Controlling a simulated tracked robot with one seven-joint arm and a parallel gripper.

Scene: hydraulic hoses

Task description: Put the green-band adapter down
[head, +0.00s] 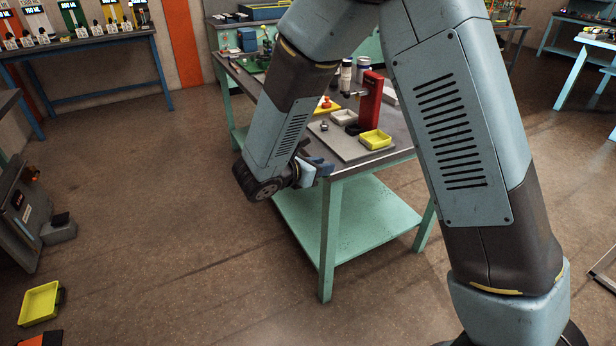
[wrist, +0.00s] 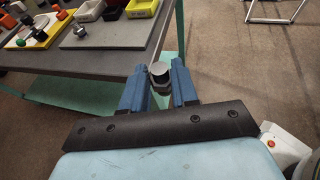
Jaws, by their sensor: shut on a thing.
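My gripper (wrist: 160,84) is shut on a small dark piece with a round grey top, the adapter (wrist: 159,70), held between the two blue fingers. No green band can be made out on it. In the wrist view the piece is just off the workbench's edge, with the floor and the green lower shelf behind it. In the head view my gripper (head: 320,166) is beside the near left corner of the workbench (head: 385,160), and the adapter cannot be made out there.
On the bench are a grey mat (head: 350,148), a yellow tray (head: 375,140), a light grey tray (head: 343,117), a red press (head: 371,98) and a small part (head: 324,126). The mat's front area is bare. A yellow bin (head: 40,303) is at the lower left.

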